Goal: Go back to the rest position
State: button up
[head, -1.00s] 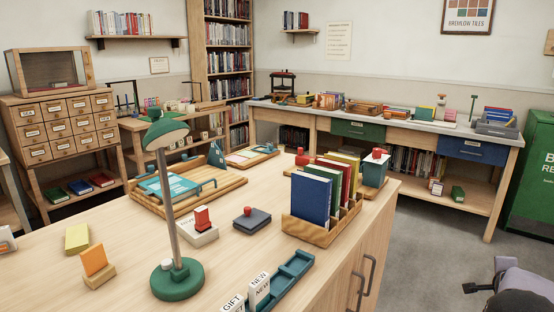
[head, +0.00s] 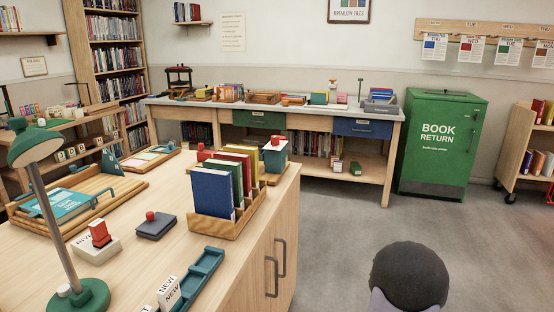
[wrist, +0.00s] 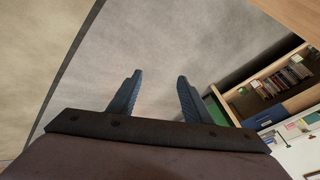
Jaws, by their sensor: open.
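My gripper (wrist: 158,92) shows in the wrist view with its two dark fingers apart and nothing between them. Behind the fingers is bare grey floor, with the workbench and its shelves tilted at the right of that view. In the head view the fingers are not visible. Only a dark rounded part of my arm and a pale piece below it show at the bottom, right of the wooden desk (head: 262,212) and apart from it.
The desk holds a green lamp (head: 82,296), a wooden rack (head: 238,222) of upright books and a teal tray (head: 205,275). A workbench (head: 390,116) stands along the back wall beside a green book return bin (head: 440,150). A wooden cart (head: 510,150) is at the far right. Floor between is clear.

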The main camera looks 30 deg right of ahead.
jog(key=w+a+r+n+t+y+p, duration=0.1)
jog(key=w+a+r+n+y+p, duration=0.2)
jog(key=a, duration=0.8)
jog(key=w+a+r+n+y, duration=0.2)
jog(key=w+a+r+n, duration=0.25)
jog(key=a, duration=0.65)
jog(key=s+a+r+n+g+y+p, duration=0.15)
jog(key=s+a+n, duration=0.35)
jog(key=a, duration=0.5)
jog(key=s+a+r+n+g+y+p, duration=0.1)
jog(key=s+a+r+n+g+p, duration=0.2)
jog(key=a, duration=0.6)
jog(key=s+a+r+n+h+p, duration=0.1)
jog(key=s+a+r+n+p, duration=0.15)
jog(key=s+n, duration=0.4)
notch_tip(320, 180, up, 20)
jog(key=s+m+p, duration=0.1)
jog(key=m+p, duration=0.1)
jog(key=p, duration=1.8)
